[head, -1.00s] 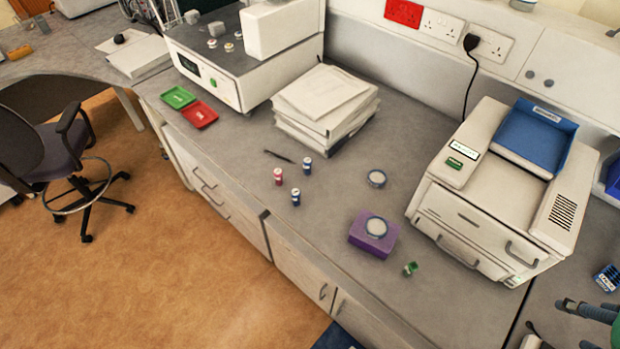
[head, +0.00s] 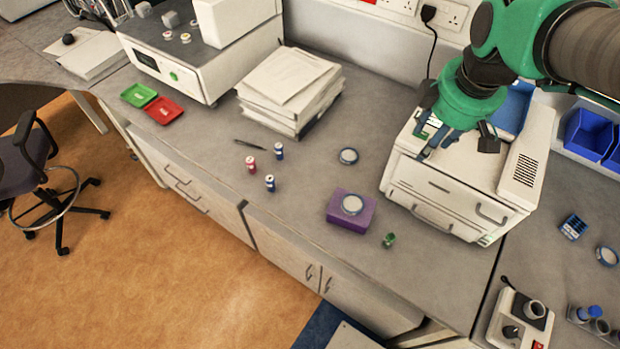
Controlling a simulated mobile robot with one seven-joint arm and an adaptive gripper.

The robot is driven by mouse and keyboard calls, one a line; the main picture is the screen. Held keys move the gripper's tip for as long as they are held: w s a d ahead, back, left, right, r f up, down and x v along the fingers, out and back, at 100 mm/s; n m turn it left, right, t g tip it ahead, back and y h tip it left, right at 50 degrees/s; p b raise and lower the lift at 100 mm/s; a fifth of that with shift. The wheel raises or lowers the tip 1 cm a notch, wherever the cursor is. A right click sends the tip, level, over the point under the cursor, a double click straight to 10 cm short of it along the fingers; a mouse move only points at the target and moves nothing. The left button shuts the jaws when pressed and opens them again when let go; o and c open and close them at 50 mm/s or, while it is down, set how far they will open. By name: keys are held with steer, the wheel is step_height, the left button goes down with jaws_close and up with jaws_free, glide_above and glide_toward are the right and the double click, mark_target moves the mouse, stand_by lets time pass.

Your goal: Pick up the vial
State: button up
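Several small capped vials stand on the grey bench in the head view. One is a red-pink vial (head: 251,163), one a blue vial (head: 279,151) behind it, and another a blue vial (head: 270,183) in front. A green vial (head: 389,240) sits apart, just right of the purple block. The task does not say which vial is meant. My gripper (head: 434,148) is above the front of the white machine, well away from all these vials. Its fingers look apart, with nothing seen between them.
The purple block (head: 340,221) carries a round dish; another round dish (head: 348,156) lies behind it. The white machine (head: 465,187) stands under my arm. A paper stack (head: 290,95), a red tray (head: 165,110) and a green tray (head: 139,95) are left. Bench between vials and block is clear.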

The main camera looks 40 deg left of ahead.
steer(key=a+f+n, duration=0.4)
steer(key=a+n, duration=0.1)
steer(key=a, duration=0.6)
steer(key=n+g+h+p, duration=0.1)
steer(key=n+g, duration=0.1)
steer(key=n, duration=1.2)
glide_above(270, 178)
step_height(270, 178, down, 17)
steer(key=shift+s+r, duration=0.15)
steer(key=shift+s, duration=0.05)
steer(key=shift+f+b, duration=0.5)
steer(key=shift+f, duration=3.8)
steer(key=shift+f, duration=0.15)
steer(key=shift+w+f+b, duration=0.1)
steer(key=shift+f+b, duration=0.35)
steer(key=shift+f, duration=2)
